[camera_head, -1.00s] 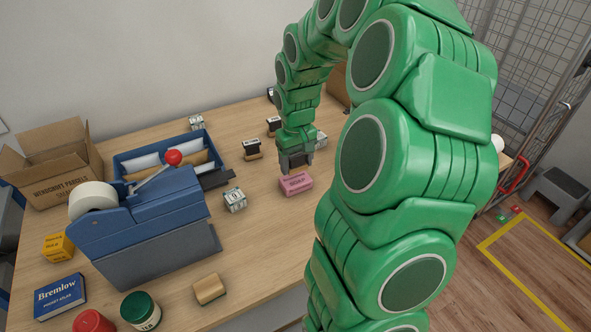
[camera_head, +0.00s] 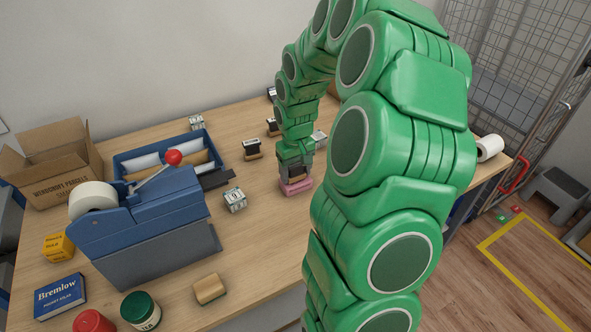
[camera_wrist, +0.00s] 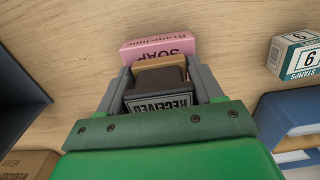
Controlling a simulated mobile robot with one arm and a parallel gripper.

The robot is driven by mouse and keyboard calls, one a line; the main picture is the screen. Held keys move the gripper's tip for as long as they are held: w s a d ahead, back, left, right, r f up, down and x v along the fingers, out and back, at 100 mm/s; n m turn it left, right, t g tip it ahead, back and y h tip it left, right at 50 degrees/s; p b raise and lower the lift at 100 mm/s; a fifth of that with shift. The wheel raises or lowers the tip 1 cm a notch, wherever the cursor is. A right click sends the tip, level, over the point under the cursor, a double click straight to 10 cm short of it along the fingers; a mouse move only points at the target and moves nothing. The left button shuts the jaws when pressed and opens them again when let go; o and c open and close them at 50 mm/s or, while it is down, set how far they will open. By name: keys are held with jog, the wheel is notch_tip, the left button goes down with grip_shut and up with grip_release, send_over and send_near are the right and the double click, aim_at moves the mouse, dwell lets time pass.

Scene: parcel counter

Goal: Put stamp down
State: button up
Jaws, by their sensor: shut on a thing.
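My gripper (camera_head: 296,180) points down over the table (camera_head: 258,235), right of its middle in the head view. It is shut on a stamp (camera_wrist: 158,76) with a dark body, a tan wooden part and a RECEIVED label, held between the two grey fingers in the wrist view. A pink soap box (camera_wrist: 158,46) lies right by the stamp's far side there. In the head view my gripper partly covers this box (camera_head: 290,191). I cannot tell whether the stamp touches the box or the table.
Other stamps (camera_head: 252,149) stand to the left and behind my gripper. A small printed box (camera_head: 235,199) is left of it. A blue tape dispenser (camera_head: 150,225) and a blue tray (camera_head: 128,165) fill the left. The table front near a tan block (camera_head: 208,289) is mostly bare.

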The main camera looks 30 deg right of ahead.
jog(key=o, duration=1)
jog(key=shift+o, duration=0.2)
jog(key=shift+r, duration=0.1)
notch_tip(320, 180, up, 12)
jog(key=shift+a+r, duration=0.1)
jog(key=shift+r, duration=0.05)
jog(key=s+a, duration=0.5)
jog(key=s, duration=0.5)
jog(key=s+a+r+g, duration=0.1)
jog(key=s+a, duration=0.5)
jog(key=s, duration=0.5)
jog(key=s+a+r, duration=0.1)
jog(key=s+a, duration=0.4)
jog(key=s, duration=0.6)
jog(key=shift+a+r+g, duration=0.25)
jog(key=shift+a+g, duration=0.1)
jog(key=shift+g, duration=0.05)
